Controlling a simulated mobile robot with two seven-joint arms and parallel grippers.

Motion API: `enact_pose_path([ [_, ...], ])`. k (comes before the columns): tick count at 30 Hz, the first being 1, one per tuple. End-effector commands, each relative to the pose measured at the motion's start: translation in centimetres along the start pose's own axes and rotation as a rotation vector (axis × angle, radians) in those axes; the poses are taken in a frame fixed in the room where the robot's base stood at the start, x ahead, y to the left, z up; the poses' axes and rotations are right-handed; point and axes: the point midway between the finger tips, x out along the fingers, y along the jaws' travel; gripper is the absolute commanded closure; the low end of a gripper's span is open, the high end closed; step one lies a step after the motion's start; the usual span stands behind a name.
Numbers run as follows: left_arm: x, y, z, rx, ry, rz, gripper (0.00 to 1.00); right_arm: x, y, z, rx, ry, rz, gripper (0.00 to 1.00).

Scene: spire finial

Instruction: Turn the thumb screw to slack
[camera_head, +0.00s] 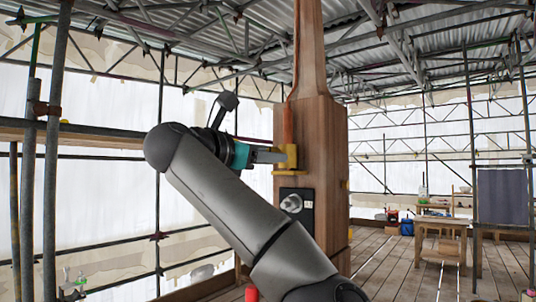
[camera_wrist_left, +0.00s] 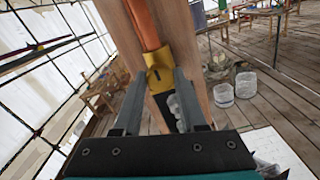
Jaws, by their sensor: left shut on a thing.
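A wooden spire post (camera_head: 325,130) stands in the middle of the head view, with a copper strip (camera_wrist_left: 141,22) running down its face. A yellow brass clamp (camera_head: 291,158) sits on the post at the strip's lower end. It also shows in the left wrist view (camera_wrist_left: 158,62). My left gripper (camera_head: 273,157) reaches it from the left, and its fingers (camera_wrist_left: 158,78) lie on either side of the brass part. The gripper is shut on that brass part, which I take to be the thumb screw. The screw's own shape and angle are hidden between the fingers.
A dark plate with a round grey fitting (camera_head: 291,203) is on the post just below the clamp. Scaffold poles (camera_head: 50,170) and a plank stand at the left. A wooden workbench (camera_head: 440,226) and white buckets (camera_wrist_left: 245,84) stand on the plank floor (camera_head: 390,265).

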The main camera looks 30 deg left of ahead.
Motion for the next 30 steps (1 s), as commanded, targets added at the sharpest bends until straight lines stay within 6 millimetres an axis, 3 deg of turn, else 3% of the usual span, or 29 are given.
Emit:
enact_pose_path([
  [12, 0.04, -0.05, -0.23, -0.011, 0.005, -0.002, 1.00, 0.00, 0.03, 0.00, 0.000, 0.000, 0.000, 0.50],
  [13, 0.04, -0.05, -0.23, -0.011, 0.005, -0.002, 0.56, 0.00, 0.03, 0.00, 0.000, 0.000, 0.000, 0.50],
  [15, 0.04, -0.05, -0.21, -0.011, 0.005, -0.002, 0.48, 0.00, 0.03, 0.00, 0.000, 0.000, 0.000, 0.50],
  [20, 0.02, -0.03, -0.13, -0.008, 0.003, -0.001, 0.30, 0.00, 0.03, 0.00, 0.000, 0.000, 0.000, 0.50],
  [30, -0.46, 0.03, -0.05, -0.006, -0.001, 0.002, 0.29, 0.25, 0.03, 0.03, 0.000, 0.000, 0.001, 0.50],
])
